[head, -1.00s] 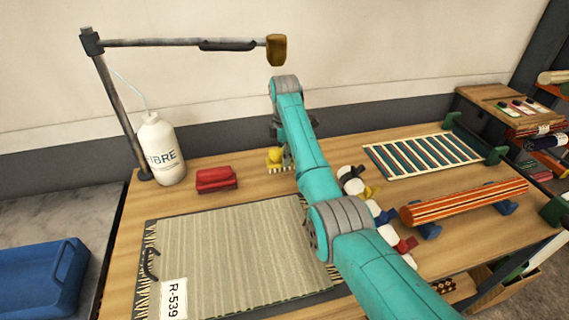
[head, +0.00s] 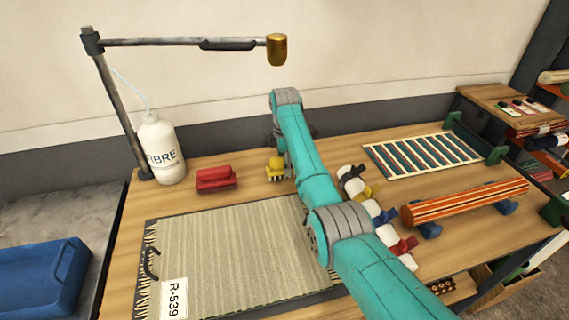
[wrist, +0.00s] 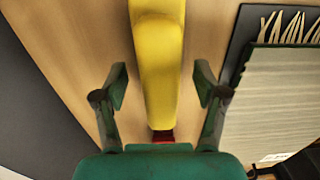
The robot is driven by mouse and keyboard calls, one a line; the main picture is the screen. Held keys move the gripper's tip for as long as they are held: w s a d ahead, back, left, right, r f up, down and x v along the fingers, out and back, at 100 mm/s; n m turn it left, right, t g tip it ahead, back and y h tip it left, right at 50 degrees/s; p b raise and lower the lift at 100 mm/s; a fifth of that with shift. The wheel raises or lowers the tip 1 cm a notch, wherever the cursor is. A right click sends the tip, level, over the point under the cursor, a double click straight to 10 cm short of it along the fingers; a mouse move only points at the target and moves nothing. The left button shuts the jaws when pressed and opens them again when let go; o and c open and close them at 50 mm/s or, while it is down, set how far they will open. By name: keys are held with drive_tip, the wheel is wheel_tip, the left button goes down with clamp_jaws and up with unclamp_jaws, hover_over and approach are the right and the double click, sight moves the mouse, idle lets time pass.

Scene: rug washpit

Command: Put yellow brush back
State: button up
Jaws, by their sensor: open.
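The yellow brush (head: 275,171) stands on the wooden bench, right of the red brush (head: 216,179) and behind the rug sample. In the head view my arm hides part of it. In the wrist view the yellow brush (wrist: 157,62) runs lengthwise between the fingers of my gripper (wrist: 160,87). My gripper is open, with a gap visible on each side of the brush. A red piece (wrist: 163,136), probably the red brush, shows beyond the yellow one's lower end.
A fringed grey-beige rug (head: 235,250) lies on a dark board at the front. A white FIBRE bottle (head: 162,150) and a lamp post (head: 120,105) stand at the left. Several wrapped rolls (head: 383,215) and a striped roll (head: 465,203) lie to the right.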

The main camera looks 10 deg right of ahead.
drive_tip(key=shift+r, duration=3.9)
